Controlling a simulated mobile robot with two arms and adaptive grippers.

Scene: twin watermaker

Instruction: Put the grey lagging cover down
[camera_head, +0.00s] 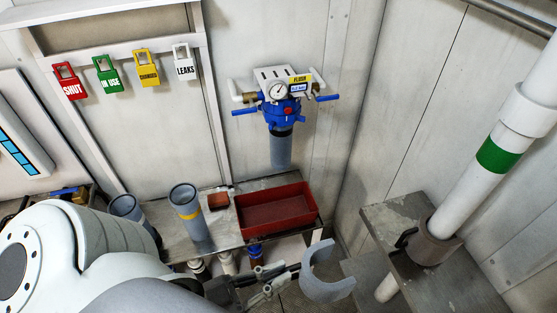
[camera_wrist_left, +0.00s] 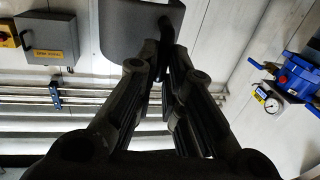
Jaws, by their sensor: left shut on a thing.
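The grey lagging cover (camera_head: 328,287) is a C-shaped half shell at the bottom centre of the head view. In the left wrist view the cover (camera_wrist_left: 135,30) shows as a grey curved panel at the top, between the fingertips (camera_wrist_left: 162,48). From the head view I cannot tell how high it hangs over the floor. My right gripper is not in view.
A bench holds a red tray (camera_head: 243,212), a small red box (camera_head: 218,199) and grey cylinders (camera_head: 187,210). A blue filter unit (camera_head: 282,110) hangs on the wall. At right, a white pipe with a green band (camera_head: 499,153) meets a brown collar (camera_head: 434,247) by a grey step (camera_head: 395,212).

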